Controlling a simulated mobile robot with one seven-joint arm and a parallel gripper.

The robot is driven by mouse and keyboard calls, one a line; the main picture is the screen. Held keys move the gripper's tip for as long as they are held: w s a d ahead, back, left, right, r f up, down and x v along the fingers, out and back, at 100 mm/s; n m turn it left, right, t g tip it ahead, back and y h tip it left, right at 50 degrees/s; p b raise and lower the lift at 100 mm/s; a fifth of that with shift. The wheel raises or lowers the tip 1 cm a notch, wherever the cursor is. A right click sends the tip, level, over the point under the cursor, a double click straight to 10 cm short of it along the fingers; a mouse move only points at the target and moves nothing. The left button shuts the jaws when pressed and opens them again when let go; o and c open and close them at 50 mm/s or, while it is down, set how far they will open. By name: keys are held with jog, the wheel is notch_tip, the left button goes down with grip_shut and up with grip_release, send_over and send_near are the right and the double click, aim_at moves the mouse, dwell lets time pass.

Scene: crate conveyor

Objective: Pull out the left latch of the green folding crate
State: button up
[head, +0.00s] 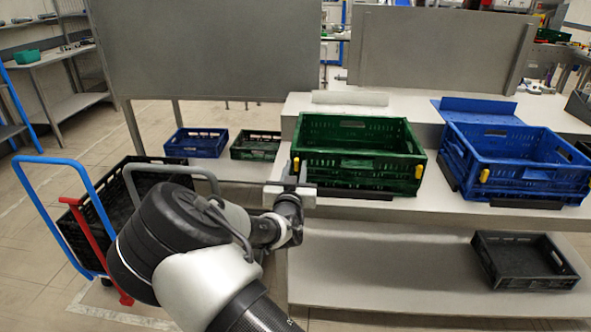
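The green folding crate (365,130) stands upright and unfolded on the grey bench in the middle of the head view. Its yellow right latch (419,171) shows at the front right corner. At the front left corner a small yellow patch, the left latch (296,165), shows just above my gripper and is mostly hidden by it. My gripper (299,175) is at that corner, close in front of the latch. I cannot tell whether it touches the latch or whether its fingers are open or shut.
A blue crate (517,140) with yellow latches stands to the right. A black crate (525,238) lies on the lower shelf. Blue (196,142) and green (255,146) crates sit low at the back left. A cart with a blue handle (60,162) stands left of my arm.

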grip_shut()
jog(key=shift+s, duration=0.1)
jog(key=shift+s+b, duration=0.3)
jog(key=shift+s, duration=0.4)
jog(key=shift+o, duration=1.1)
grip_release()
jog(key=s+p, duration=0.2)
jog(key=s, duration=1.5)
jog(key=shift+s+a, duration=0.25)
jog(key=shift+a, duration=0.1)
jog(key=shift+w+d, duration=0.1)
